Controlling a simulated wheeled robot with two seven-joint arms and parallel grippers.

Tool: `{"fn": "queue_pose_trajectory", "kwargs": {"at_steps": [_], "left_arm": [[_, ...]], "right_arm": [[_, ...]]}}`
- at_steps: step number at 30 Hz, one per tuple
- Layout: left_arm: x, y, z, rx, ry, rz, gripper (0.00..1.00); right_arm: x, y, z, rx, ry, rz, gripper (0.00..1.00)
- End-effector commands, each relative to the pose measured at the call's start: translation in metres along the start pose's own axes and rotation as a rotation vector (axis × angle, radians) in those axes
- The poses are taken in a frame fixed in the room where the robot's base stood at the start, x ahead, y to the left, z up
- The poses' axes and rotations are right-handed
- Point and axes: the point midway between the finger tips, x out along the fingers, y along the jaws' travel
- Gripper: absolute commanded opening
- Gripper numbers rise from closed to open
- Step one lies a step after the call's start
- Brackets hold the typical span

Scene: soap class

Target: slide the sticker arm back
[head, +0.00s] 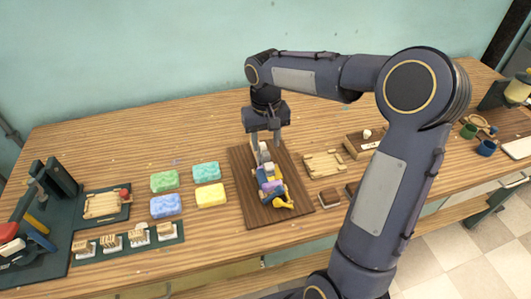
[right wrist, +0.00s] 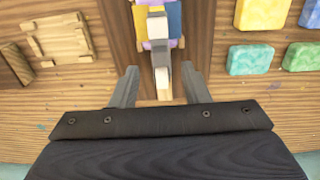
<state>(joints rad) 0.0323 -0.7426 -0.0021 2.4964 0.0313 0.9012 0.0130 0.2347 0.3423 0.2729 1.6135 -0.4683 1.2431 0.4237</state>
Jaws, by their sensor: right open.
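The sticker device (head: 270,186), with blue, purple and yellow parts, sits on a dark brown board (head: 244,193) in the middle of the table. A narrow grey and white arm (right wrist: 160,50) sticks out from its far end. My right gripper (head: 265,147) points down over that end. In the right wrist view my right gripper (right wrist: 160,73) is open, with one finger on each side of the arm and a visible gap on both sides. I cannot tell how far the fingertips are above the board. My left gripper is out of view.
Green, teal, blue and yellow soap bars (head: 211,195) lie left of the board. Wooden frames (head: 324,163) and small brown blocks (head: 329,197) lie to its right. A dark green stand with stamps (head: 140,237) is at the front left. The back of the table is mostly clear.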

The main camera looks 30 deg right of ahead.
Motion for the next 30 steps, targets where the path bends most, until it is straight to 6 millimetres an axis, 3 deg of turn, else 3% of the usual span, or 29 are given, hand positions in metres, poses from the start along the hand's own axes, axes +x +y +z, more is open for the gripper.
{"fn": "queue_pose_trajectory", "kwargs": {"at_steps": [3,9,20,27,30], "left_arm": [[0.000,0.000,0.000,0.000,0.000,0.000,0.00],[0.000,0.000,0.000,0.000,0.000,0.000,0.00],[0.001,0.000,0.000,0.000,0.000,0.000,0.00],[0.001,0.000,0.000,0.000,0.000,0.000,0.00],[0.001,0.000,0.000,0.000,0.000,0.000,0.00]], "right_arm": [[0.021,0.000,0.001,0.000,-0.004,0.000,0.42],[0.044,0.000,0.001,-0.001,-0.002,0.000,0.42],[0.049,0.000,0.001,-0.001,0.000,-0.001,0.41],[0.049,0.000,0.001,-0.001,0.000,-0.001,0.09],[0.049,0.000,0.001,-0.001,0.000,-0.001,0.00]]}}
